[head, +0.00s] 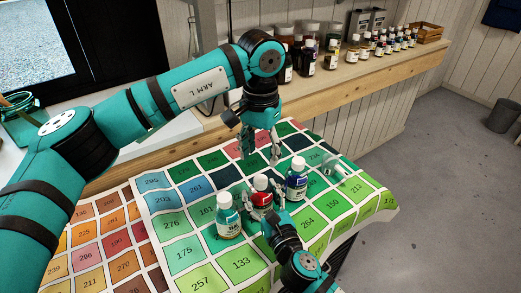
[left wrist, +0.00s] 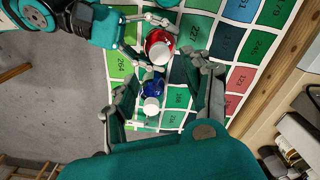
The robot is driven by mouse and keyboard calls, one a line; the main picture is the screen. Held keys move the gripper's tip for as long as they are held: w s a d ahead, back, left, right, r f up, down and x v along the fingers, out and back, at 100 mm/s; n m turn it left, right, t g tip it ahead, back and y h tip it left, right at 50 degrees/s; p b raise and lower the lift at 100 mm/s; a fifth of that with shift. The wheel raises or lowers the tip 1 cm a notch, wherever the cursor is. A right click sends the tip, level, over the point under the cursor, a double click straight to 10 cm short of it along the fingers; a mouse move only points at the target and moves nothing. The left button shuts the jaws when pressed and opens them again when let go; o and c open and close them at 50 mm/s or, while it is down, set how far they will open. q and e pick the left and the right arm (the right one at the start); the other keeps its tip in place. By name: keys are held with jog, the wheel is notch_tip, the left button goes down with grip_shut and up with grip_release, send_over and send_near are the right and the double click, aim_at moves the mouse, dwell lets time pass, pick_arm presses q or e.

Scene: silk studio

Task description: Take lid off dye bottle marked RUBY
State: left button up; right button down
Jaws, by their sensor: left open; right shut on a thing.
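The red dye bottle (head: 262,199) stands upright on the colour chart cloth with its white lid (head: 261,182) on; its label is too small to read. My right gripper (head: 265,211) is shut around its body from the front. In the left wrist view the red bottle (left wrist: 158,47) shows from above with that gripper's fingers beside it. My left gripper (head: 268,151) is open and empty, above and behind the bottles, pointing down. In the left wrist view its fingers (left wrist: 165,82) spread either side of the blue bottle (left wrist: 153,87), apart from the red one.
A teal bottle (head: 228,222) stands left of the red one, and the blue bottle (head: 297,185) stands right. The cloth (head: 190,259) has numbered colour squares. A wooden shelf (head: 345,93) behind holds several jars.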

aim_at(260, 179)
pick_arm(q)
jog(key=shift+f, duration=0.6)
notch_tip(260, 179, down, 7)
jog(key=shift+r, duration=0.1)
